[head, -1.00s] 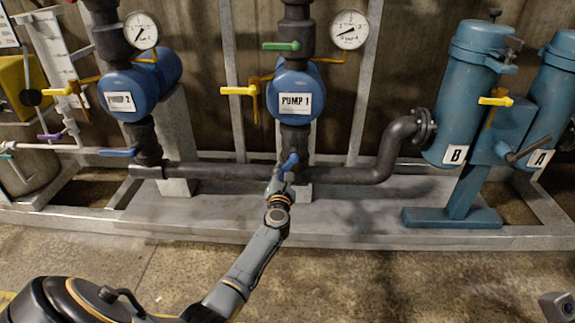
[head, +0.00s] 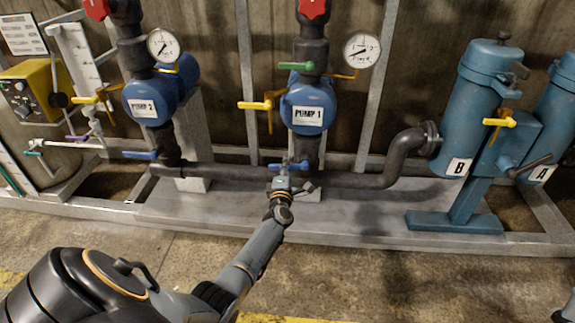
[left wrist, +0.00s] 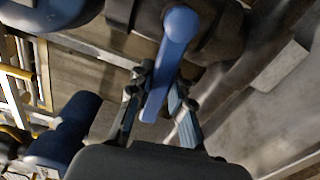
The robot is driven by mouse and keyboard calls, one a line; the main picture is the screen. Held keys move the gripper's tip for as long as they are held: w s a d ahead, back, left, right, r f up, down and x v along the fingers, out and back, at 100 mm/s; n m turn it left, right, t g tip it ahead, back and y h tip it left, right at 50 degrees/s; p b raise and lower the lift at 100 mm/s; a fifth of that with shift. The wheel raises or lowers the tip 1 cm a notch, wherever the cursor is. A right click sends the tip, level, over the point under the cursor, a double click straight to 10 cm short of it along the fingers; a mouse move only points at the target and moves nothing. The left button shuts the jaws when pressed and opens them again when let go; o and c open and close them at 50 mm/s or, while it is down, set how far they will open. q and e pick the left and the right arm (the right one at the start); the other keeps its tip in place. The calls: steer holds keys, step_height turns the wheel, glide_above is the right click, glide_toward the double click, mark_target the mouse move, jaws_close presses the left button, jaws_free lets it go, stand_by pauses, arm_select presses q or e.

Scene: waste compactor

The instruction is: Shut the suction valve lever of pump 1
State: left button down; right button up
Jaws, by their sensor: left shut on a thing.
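The blue suction valve lever (head: 300,165) sits on the dark pipe below the blue pump 1 (head: 308,107). In the head view it lies roughly level, sideways across the pipe. My left gripper (head: 283,172) is at the lever, and its fingers hide part of it. In the left wrist view the blue lever (left wrist: 178,32) runs from its rounded pivot end down between the two fingers of my left gripper (left wrist: 160,100), which is shut on it. My right gripper does not show clearly.
Pump 2 (head: 148,104) stands to the left with its own blue lever (head: 140,154). A yellow lever (head: 256,105) and a green lever (head: 296,66) are near pump 1. Blue filter B (head: 467,115) stands right. The floor in front is mostly clear.

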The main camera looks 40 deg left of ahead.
arm_select(q)
steer(key=shift+r+m+p, duration=0.3)
steer(key=shift+m+p, duration=0.1)
steer(key=shift+m, duration=0.2)
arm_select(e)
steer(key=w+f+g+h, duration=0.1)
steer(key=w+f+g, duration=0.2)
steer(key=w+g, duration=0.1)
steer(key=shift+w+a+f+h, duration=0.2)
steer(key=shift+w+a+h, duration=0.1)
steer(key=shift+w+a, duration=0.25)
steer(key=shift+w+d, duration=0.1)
arm_select(q)
steer(key=c, duration=1.2)
jaws_free()
steer(key=v, duration=1.2)
